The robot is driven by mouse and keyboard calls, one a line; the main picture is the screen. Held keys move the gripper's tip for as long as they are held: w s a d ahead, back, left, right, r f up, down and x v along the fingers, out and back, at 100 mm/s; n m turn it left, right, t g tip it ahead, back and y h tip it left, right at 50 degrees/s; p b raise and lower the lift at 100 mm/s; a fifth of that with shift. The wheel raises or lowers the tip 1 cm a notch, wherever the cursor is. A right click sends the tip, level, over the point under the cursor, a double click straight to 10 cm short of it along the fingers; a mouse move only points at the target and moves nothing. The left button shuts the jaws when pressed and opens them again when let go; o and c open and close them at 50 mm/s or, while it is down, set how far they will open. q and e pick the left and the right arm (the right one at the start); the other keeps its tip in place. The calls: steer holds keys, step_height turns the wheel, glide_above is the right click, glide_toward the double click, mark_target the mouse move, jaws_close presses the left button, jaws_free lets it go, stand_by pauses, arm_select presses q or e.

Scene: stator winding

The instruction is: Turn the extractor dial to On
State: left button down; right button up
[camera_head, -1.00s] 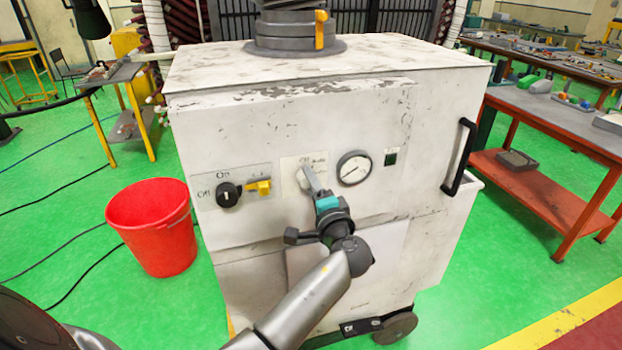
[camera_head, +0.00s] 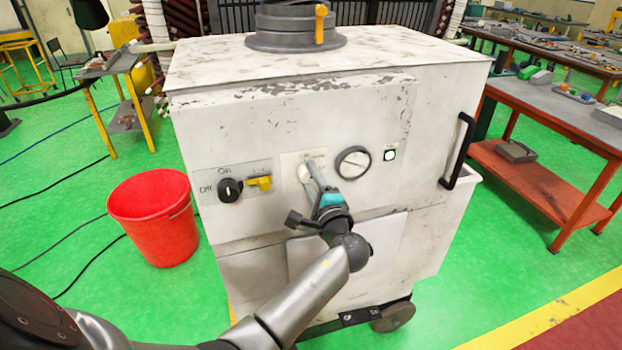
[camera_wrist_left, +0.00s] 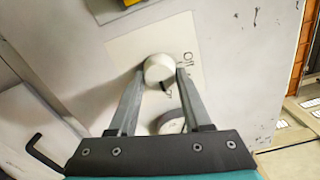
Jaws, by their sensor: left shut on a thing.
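A pale round dial (camera_head: 303,173) sits on a cream label plate on the front of a white cabinet (camera_head: 250,125). My left gripper (camera_head: 311,175) reaches up to it from below, its fingers closed around it. In the left wrist view the dial (camera_wrist_left: 158,70) is between the two fingertips, with a small dark mark at its lower right edge. Part of the label reads "Off"; the rest is hidden or too small. A black dial (camera_head: 229,190) marked "Off" and "On" is to the left, apart from my gripper. My right gripper is not in view.
A yellow switch (camera_head: 260,183) is between the dials. A round gauge (camera_head: 353,162) and a lit indicator (camera_head: 389,155) are to the right. A black handle (camera_head: 459,151) sticks out at the cabinet's right. A red bucket (camera_head: 155,218) stands on the floor at left.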

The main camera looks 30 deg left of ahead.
arm_select(q)
steer(key=shift+c, duration=1.7)
jaws_free()
steer(key=shift+d, duration=0.1)
steer(key=b+v, duration=0.2)
steer(key=v, duration=1.3)
steer(key=shift+b, duration=0.35)
steer(key=shift+s, duration=0.1)
